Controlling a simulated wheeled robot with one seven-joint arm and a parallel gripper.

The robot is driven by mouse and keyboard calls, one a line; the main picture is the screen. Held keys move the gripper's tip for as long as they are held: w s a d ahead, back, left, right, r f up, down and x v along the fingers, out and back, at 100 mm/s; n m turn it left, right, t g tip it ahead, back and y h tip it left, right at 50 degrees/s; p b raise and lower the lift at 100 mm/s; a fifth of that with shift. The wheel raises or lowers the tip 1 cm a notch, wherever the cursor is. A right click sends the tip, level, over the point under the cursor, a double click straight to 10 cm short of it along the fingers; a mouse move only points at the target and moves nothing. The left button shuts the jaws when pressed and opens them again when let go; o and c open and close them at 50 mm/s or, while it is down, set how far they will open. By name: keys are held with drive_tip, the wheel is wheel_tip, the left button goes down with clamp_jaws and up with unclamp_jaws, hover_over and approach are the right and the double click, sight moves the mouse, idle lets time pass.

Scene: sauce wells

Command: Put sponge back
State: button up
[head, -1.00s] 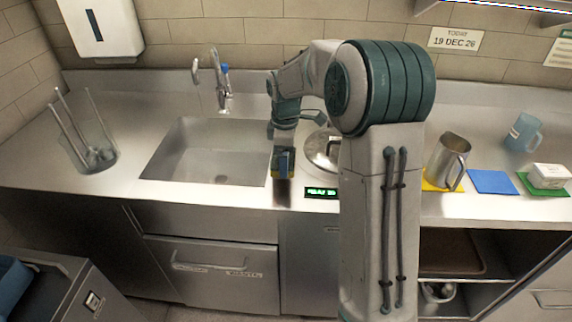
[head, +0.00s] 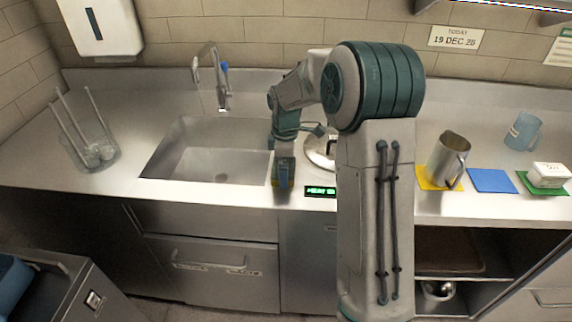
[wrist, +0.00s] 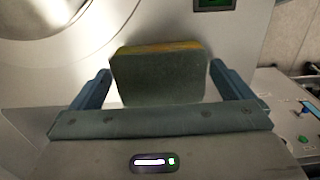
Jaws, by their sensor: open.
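The sponge (wrist: 160,80) has a dark grey-green face and a yellow edge. In the wrist view it sits between the two blue fingers of my gripper (wrist: 159,74). The fingers stand apart on either side of it, with a visible gap at least on the left. In the head view my gripper (head: 284,178) is low over the counter strip just right of the sink, and the sponge is mostly hidden there by the fingers. I cannot tell whether the sponge rests on the counter.
The sink (head: 210,150) lies left of my gripper. A round metal lid (head: 320,148) and a green-lit display (head: 320,191) are close on the right. A container with rods (head: 90,150) is far left.

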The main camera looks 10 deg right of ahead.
wheel_tip(320, 180, up, 12)
drive_tip(key=s+f+m+t, duration=0.1)
drive_tip(key=s+m+t, duration=0.2)
drive_tip(key=s+m, duration=1.1)
drive_tip(key=s, duration=1.3)
drive_tip(key=shift+s+a+f+m, duration=0.2)
drive_tip(key=shift+s+f+m, duration=0.1)
drive_tip(key=shift+f, duration=0.05)
